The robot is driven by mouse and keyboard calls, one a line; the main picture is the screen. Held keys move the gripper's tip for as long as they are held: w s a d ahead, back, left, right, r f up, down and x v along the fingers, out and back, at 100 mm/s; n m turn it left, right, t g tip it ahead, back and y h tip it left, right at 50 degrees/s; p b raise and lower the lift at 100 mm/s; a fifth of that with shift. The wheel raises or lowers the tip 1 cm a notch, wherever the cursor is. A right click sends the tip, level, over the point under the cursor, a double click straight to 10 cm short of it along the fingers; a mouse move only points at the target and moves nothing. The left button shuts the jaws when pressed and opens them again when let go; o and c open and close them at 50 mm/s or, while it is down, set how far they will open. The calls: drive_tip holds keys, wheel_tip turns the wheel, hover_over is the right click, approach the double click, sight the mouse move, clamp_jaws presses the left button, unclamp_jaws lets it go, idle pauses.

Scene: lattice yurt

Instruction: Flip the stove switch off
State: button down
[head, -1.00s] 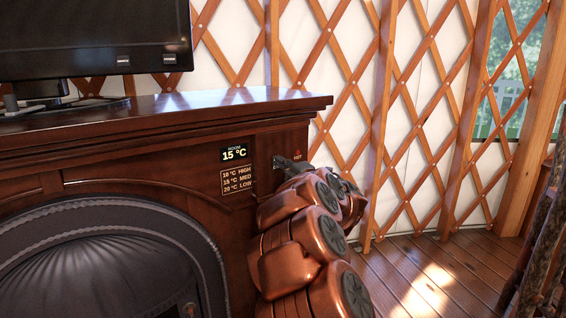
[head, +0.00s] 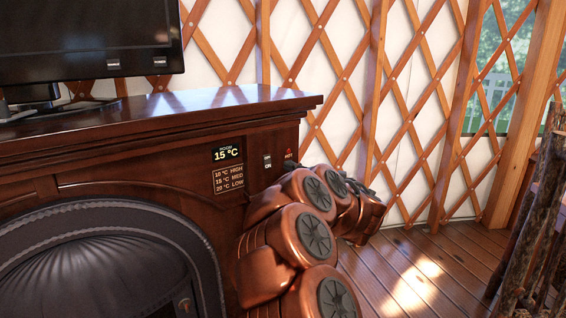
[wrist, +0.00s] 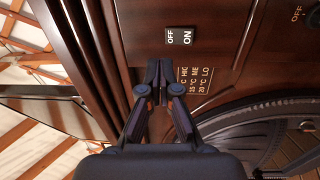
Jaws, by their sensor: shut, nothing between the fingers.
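The stove switch (head: 267,161) is a small plate on the dark wood stove surround, with ON lettering below it. In the wrist view the switch (wrist: 179,37) shows OFF and ON lettering side by side; I cannot tell which way it is set. My gripper (wrist: 160,68) is shut and empty, its tips pointing toward the wood just below the switch in that picture, apart from it. In the head view my copper arm stands right of the switch and the fingers cannot be made out. A red light marked HOT (head: 289,153) is right of the switch.
A room display (head: 226,154) reads 15 °C above a temperature label (head: 228,180). The arched stove front (head: 110,255) is at lower left. A screen (head: 90,38) stands on the mantel (head: 215,101). Open floor (head: 420,265) lies to the right, with rough wooden posts (head: 535,220) beyond.

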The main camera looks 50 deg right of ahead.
drive_tip(key=shift+s+a+r+p, duration=0.15)
drive_tip(key=shift+s+a+p, duration=0.05)
drive_tip(key=shift+s, duration=0.9)
drive_tip(key=shift+s+a+r+p, duration=0.15)
drive_tip(key=shift+s+a, duration=0.05)
drive_tip(key=shift+s, duration=0.9)
